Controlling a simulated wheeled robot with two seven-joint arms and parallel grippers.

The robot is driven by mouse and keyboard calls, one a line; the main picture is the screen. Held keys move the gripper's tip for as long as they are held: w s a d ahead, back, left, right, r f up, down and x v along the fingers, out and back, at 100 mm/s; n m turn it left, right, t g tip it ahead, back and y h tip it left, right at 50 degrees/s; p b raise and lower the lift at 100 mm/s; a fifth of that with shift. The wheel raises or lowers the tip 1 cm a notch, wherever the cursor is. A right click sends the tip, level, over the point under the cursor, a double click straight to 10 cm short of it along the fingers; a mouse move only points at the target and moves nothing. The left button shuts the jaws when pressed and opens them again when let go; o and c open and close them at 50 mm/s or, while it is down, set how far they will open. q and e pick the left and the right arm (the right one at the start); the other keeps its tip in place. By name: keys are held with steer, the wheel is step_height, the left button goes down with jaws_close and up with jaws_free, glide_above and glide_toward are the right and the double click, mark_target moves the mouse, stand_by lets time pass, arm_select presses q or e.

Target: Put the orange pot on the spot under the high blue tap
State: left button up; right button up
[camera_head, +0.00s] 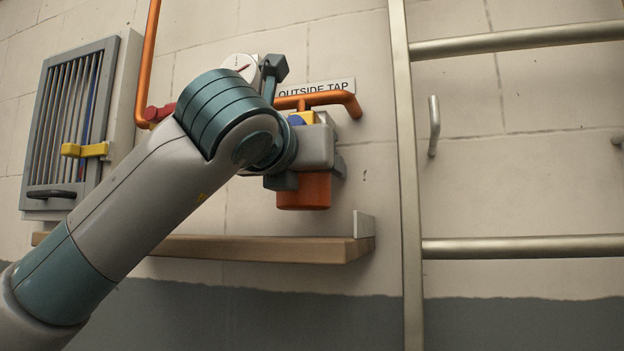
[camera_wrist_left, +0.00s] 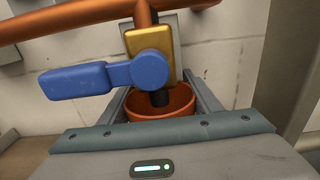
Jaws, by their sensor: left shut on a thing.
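The orange pot (camera_head: 303,192) is held upright by my left gripper (camera_head: 309,181), in front of the wall and above the wooden shelf (camera_head: 290,251), apart from it. In the left wrist view the pot (camera_wrist_left: 150,116) sits between the two fingers, its open rim facing up. The tap, with a brass-yellow body (camera_wrist_left: 144,42) and blue lever (camera_wrist_left: 75,81), is right over the pot. Its dark nozzle (camera_wrist_left: 160,98) points down at the pot's opening. In the head view my arm hides most of the tap and part of the shelf. No spot is visible on the shelf.
An orange pipe (camera_head: 335,98) runs beside an "OUTSIDE TAP" sign (camera_head: 318,87). A pale upright plate (camera_head: 364,225) stands at the shelf's right end. A metal ladder-like frame (camera_head: 408,180) rises to the right. A grey barred cabinet (camera_head: 70,125) hangs at left.

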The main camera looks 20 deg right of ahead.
mark_target(312, 195)
stand_by(0.3)
arm_select(q)
steer(key=shift+f+p, duration=0.85)
steer(key=shift+f, duration=0.45)
steer(key=shift+w+f+p, duration=0.1)
steer(key=shift+f+p, duration=0.2)
steer(key=shift+f, duration=0.2)
steer(key=shift+f, duration=0.1)
steer(key=o, duration=1.1)
